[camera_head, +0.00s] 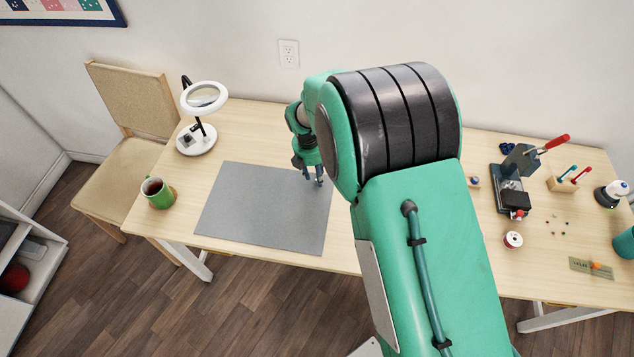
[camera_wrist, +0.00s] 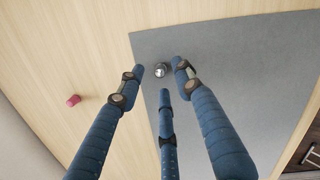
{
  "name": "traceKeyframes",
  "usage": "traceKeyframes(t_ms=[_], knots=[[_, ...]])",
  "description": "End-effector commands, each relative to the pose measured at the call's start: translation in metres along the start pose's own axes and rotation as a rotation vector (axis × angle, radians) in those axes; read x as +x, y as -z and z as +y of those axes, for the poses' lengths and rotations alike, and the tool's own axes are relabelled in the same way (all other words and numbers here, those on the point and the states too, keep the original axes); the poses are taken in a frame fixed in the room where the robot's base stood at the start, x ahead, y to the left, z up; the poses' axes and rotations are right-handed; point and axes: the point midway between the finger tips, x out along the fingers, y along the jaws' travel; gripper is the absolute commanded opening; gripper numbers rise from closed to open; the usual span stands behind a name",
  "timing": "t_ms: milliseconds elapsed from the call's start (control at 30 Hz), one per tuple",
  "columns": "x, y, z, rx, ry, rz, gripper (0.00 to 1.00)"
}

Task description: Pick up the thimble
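The thimble (camera_wrist: 160,70) looks like a small shiny silver cup in the wrist view, near the edge of the grey mat. My gripper (camera_head: 311,179) is over the mat's right part in the head view. In the wrist view its three blue fingers (camera_wrist: 159,77) are spread apart, with the thimble showing between the tips. The gripper is open and empty. I cannot tell how far the tips are above the mat. I cannot make out the thimble in the head view.
The grey mat (camera_head: 250,213) lies flat on the wooden table (camera_head: 155,222). A small pink cylinder (camera_wrist: 73,100) lies off the mat. A green mug (camera_head: 158,194) and a magnifier lamp (camera_head: 197,138) stand left. A press (camera_head: 514,180) and thread spool (camera_head: 513,240) are right.

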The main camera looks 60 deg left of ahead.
Motion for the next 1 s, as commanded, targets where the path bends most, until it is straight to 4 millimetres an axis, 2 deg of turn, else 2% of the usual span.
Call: traceKeyframes(t_ms=[33,200,767,933,967,1000], knots=[[0.008,0.0,0.0,0.0,0.001,0.0,0.35],[0.019,0.0,0.001,0.0,-0.002,0.0,0.35],[0.019,0.0,0.001,0.0,-0.002,0.0,0.35],[0.019,0.0,0.001,0.0,-0.001,0.0,0.09],[0.019,0.0,0.001,0.0,-0.002,0.0,0.05],[0.019,0.0,0.001,0.0,-0.001,0.0,0.04]])
